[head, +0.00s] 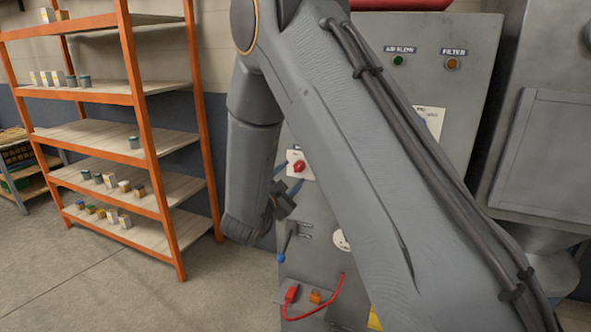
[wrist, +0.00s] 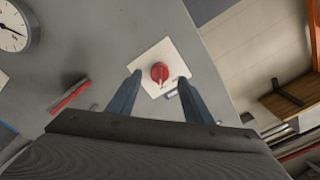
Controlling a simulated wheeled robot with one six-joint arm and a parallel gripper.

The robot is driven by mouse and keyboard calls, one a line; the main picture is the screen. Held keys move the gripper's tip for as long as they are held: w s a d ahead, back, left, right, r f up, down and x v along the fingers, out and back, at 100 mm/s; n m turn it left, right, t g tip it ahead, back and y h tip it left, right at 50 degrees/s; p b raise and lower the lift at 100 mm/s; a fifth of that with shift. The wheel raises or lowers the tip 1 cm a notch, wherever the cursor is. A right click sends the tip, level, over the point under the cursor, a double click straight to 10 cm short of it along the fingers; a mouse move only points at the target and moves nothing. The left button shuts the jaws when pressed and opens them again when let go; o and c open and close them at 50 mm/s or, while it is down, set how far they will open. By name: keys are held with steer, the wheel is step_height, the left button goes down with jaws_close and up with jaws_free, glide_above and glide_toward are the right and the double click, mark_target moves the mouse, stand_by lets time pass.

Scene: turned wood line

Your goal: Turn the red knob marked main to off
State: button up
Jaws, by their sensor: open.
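The red knob (head: 299,166) sits on a pale square plate (head: 294,155) on the front of a grey cabinet (head: 470,100). In the wrist view the knob (wrist: 160,72) shows on its plate (wrist: 172,55), with a light ridge pointing toward the gripper. Its lettering is too small to read. My gripper (head: 289,176) is open, with its fingers near the knob in the head view. In the wrist view the two fingertips of my gripper (wrist: 159,78) stand either side of the knob, with gaps. I cannot tell how far they are from the panel.
A blue-tipped lever (head: 281,257) and a red plug (head: 291,293) with a red cable are lower on the cabinet. A gauge (wrist: 14,28) and a red-handled part (wrist: 68,94) show in the wrist view. An orange shelf rack (head: 140,90) stands left; the floor (head: 90,270) before it is clear.

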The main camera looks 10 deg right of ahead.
mark_target(297, 171)
steer(key=shift+p+x, duration=0.5)
steer(key=shift+x, duration=1.45)
steer(key=c, duration=1.1)
steer(key=shift+o, duration=0.2)
steer(key=n, duration=0.6)
steer(key=shift+s, duration=0.1)
steer(key=n+p, duration=0.1)
steer(key=n, duration=0.4)
steer(key=shift+d+n, duration=0.15)
steer(key=shift+n, duration=0.25)
